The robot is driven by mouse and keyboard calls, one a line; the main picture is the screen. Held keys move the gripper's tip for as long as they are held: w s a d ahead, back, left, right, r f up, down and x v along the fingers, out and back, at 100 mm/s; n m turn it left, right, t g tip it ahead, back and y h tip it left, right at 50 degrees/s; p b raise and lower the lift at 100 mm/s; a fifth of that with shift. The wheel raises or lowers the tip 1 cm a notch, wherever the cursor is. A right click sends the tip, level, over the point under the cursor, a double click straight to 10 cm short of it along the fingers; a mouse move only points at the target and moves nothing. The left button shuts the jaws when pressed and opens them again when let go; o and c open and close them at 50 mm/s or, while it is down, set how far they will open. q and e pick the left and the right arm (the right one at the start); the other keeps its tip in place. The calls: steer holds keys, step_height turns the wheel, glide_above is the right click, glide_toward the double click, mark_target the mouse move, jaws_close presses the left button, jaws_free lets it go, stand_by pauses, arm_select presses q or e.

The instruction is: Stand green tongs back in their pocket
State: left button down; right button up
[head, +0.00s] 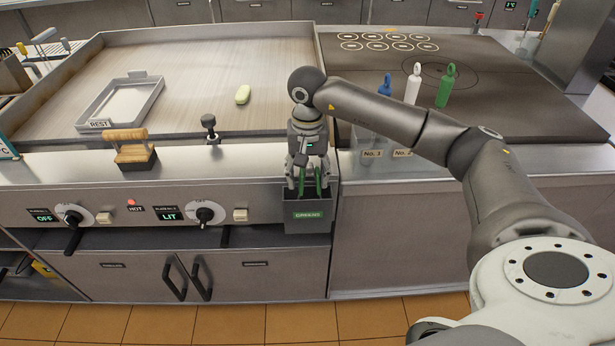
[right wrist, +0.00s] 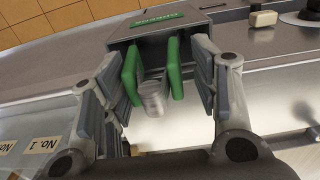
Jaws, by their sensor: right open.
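The green tongs (head: 322,184) stand in the dark pocket (head: 306,222) labelled GREENS on the grill's front. In the right wrist view both green arms of the tongs (right wrist: 131,76) reach into the mouth of the pocket (right wrist: 158,25), with a grey metal part between them. My right gripper (head: 308,180) is just above the pocket, pointing down. It is open, with one finger on each outer side of the tongs. I cannot tell whether the fingers touch them. The lower ends of the tongs are hidden inside the pocket. My left gripper is out of view.
A wooden-handled press (head: 131,148) and a small dark knob (head: 209,125) stand on the front ledge.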

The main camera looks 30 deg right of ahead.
step_height(320, 180, up, 11)
steer(key=shift+f, duration=0.15)
stand_by(0.4)
